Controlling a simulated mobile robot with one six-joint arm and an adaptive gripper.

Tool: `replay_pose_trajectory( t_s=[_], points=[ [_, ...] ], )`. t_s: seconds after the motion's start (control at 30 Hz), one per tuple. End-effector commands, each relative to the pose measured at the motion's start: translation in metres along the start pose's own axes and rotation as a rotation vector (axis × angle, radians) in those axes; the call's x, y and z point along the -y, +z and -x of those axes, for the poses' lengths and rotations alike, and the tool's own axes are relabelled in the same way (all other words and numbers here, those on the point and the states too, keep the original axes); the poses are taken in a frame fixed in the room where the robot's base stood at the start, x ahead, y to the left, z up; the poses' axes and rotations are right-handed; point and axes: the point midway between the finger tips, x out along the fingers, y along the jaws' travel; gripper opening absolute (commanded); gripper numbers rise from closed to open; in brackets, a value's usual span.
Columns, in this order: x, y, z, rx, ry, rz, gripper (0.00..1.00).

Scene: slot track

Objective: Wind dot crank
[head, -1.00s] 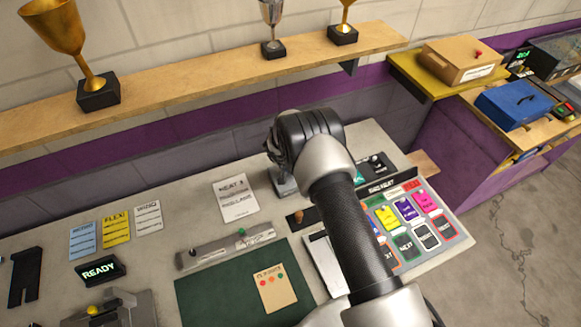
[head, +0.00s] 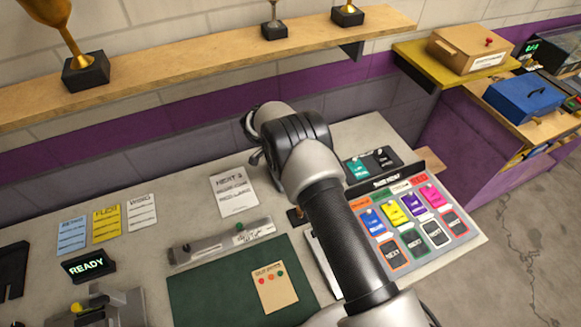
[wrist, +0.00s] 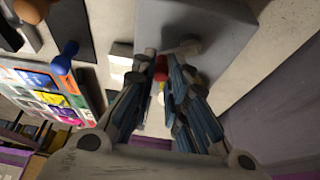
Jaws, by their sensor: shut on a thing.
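My gripper (wrist: 163,72) is seen from behind in the wrist view. Its two blue-grey fingers are closed in around a small red knob (wrist: 161,66), which I take to be the crank's handle. A pale crank arm (wrist: 184,47) lies against a grey housing (wrist: 215,25) just beyond the fingertips. The fingers partly cover the crank, so its exact angle is unclear. In the head view my arm's wrist hides the crank and most of the gripper.
A blue knob (wrist: 66,54) stands near the gripper in the wrist view. In the head view a card board (head: 418,235) and black tray (head: 372,165) lie right of my arm. A green mat (head: 215,290), metal bar (head: 200,245) and READY sign (head: 88,265) lie left. A shelf (head: 200,72) overhangs.

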Motion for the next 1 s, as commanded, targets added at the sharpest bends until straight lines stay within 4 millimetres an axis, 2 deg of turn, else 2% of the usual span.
replay_pose_trajectory(
  t_s=[0.4,0.93,0.97,1.0],
  points=[
    [-0.0016,0.005,0.0011,0.0,0.067,-0.164,0.0],
    [-0.0019,0.005,0.0026,0.0,0.075,-0.184,0.0],
    [-0.0019,0.005,0.0025,0.0,0.075,-0.184,0.15],
    [-0.0019,0.0049,0.0025,0.0,0.075,-0.184,0.18]
  ],
)
